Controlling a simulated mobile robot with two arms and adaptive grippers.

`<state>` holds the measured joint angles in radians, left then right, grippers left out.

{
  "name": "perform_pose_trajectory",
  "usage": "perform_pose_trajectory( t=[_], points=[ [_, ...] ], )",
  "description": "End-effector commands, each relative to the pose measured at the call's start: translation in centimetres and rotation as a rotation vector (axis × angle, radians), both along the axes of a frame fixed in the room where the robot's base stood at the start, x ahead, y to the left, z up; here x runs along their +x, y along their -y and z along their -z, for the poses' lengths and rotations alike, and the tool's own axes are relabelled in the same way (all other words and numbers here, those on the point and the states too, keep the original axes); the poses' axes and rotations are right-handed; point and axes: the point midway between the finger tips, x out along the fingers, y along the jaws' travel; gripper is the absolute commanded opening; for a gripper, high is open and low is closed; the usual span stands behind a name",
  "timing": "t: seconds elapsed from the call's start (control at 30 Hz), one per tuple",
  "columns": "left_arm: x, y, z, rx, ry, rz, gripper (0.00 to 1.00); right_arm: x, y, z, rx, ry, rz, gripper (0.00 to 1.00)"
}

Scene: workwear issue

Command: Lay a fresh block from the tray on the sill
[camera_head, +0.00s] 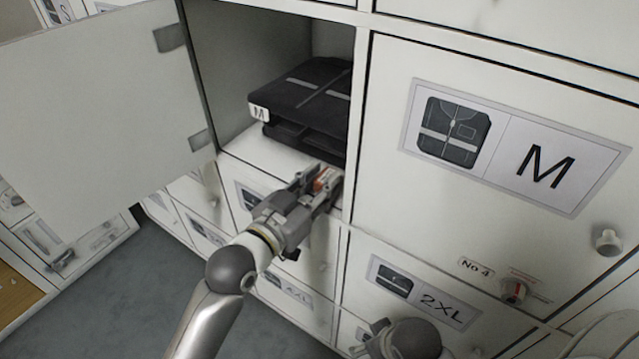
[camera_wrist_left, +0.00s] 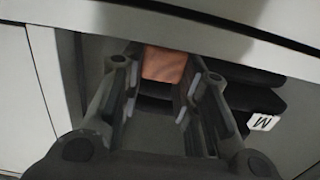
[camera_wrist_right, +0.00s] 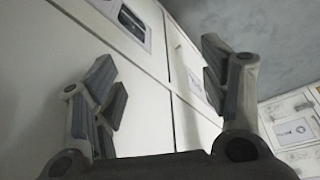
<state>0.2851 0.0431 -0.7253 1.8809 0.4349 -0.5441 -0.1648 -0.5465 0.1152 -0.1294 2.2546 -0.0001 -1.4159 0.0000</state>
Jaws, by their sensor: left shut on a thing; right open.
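My left gripper (camera_head: 322,184) is shut on an orange-brown block (camera_wrist_left: 164,64), which shows between its fingertips in the left wrist view. In the head view a little of the block (camera_head: 324,178) shows at the fingertips, at the front edge of an open locker compartment. The pale sill (camera_head: 262,153) is the front of that compartment's floor. I cannot tell whether the block touches it. The tray is not seen. My right gripper is open and empty in the right wrist view (camera_wrist_right: 165,85), with white locker fronts beyond it.
Folded dark garments (camera_head: 305,95) with an M tag lie in the open compartment, just behind the block. The compartment's door (camera_head: 90,110) stands open to the left. A shut door marked M (camera_head: 510,150) is on the right, with a knob (camera_head: 607,241).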

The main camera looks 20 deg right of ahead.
Motion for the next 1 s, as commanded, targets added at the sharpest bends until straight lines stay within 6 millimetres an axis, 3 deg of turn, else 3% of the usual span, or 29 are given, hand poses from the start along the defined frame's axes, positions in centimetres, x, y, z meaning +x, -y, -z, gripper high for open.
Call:
perform_pose_trajectory(
  t=[0.2,0.23,0.4,0.77,0.87,1.0],
  points=[
    [0.0,0.0,0.4,0.001,-0.001,0.000,0.13,0.0,0.0,-0.2,0.000,0.001,0.000,0.69],
    [0.0,0.0,0.4,0.001,-0.001,0.000,0.32,0.0,0.0,-0.3,0.000,0.002,0.000,0.69],
    [0.0,0.0,0.4,0.001,-0.001,0.000,0.51,-0.1,0.0,-0.2,0.000,0.001,0.001,0.69],
    [0.0,0.0,-0.1,-0.001,0.000,0.000,0.51,0.0,0.0,-0.3,0.000,0.003,0.001,0.69],
    [-0.6,-0.9,0.0,0.002,-0.001,-0.002,0.51,0.1,0.0,-0.2,0.001,0.007,0.001,0.69],
    [-2.2,-3.0,-0.2,0.003,-0.001,-0.001,0.51,0.3,-0.1,1.9,0.000,-0.009,-0.003,0.69]
  ],
)
